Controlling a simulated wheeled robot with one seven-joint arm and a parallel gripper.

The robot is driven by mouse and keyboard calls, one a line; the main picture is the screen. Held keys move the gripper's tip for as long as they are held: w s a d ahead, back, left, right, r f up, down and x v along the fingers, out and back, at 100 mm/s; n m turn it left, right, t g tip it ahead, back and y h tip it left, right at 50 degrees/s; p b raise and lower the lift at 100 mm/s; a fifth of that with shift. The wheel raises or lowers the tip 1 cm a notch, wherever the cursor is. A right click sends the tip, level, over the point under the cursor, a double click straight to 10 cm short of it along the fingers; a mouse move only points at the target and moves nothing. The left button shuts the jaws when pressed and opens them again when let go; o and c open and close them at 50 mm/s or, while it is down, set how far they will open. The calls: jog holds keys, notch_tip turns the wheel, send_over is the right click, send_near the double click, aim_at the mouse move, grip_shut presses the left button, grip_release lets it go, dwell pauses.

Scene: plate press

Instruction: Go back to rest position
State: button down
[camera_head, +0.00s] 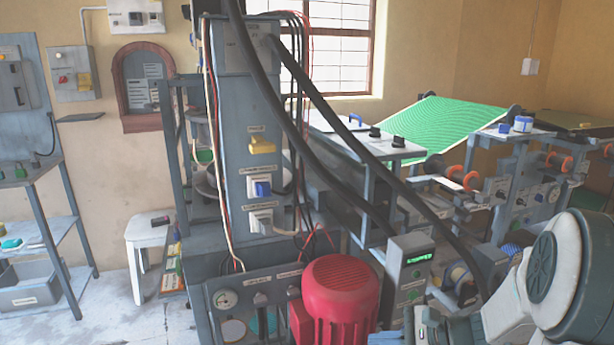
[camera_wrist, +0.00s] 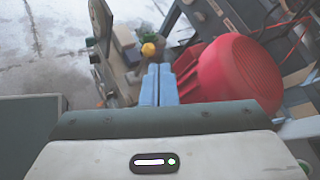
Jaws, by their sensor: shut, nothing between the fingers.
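My gripper (camera_wrist: 158,84) shows in the wrist view with its two blue-grey fingers pressed together, shut and empty. It points toward the machine's lower side, just left of the red motor (camera_wrist: 238,75) in that picture. The red motor (camera_head: 341,296) sits at the foot of the grey press column (camera_head: 240,135), which carries a yellow switch (camera_head: 262,145) and a blue switch (camera_head: 261,189).
A small box with a green display (camera_head: 409,262) stands near my arm. Thick dark hoses run down across the press. A grey shelf rack (camera_head: 45,208) and a white stool (camera_head: 146,231) stand at left. Open floor (camera_head: 110,305) lies between rack and press.

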jog(key=s+a+r+n+g+h+p, duration=0.45)
jog(key=s+r+n+p, duration=0.5)
jog(key=r, duration=0.25)
jog(key=s+d+r+n+t+h+p, duration=0.1)
jog(key=s+d+r+n+h+p, duration=0.1)
jog(key=r, duration=0.3)
jog(key=s+d+r+n+t+h+p, duration=0.1)
jog(key=s+d+r+n+h+p, duration=0.1)
jog(key=s+r+n+h+p, duration=0.1)
notch_tip(320, 180, up, 3)
jog(key=shift+d+r+n+h+p, duration=0.1)
jog(key=shift+d+n+h+p, duration=0.05)
jog(key=shift+n+h+p, duration=0.95)
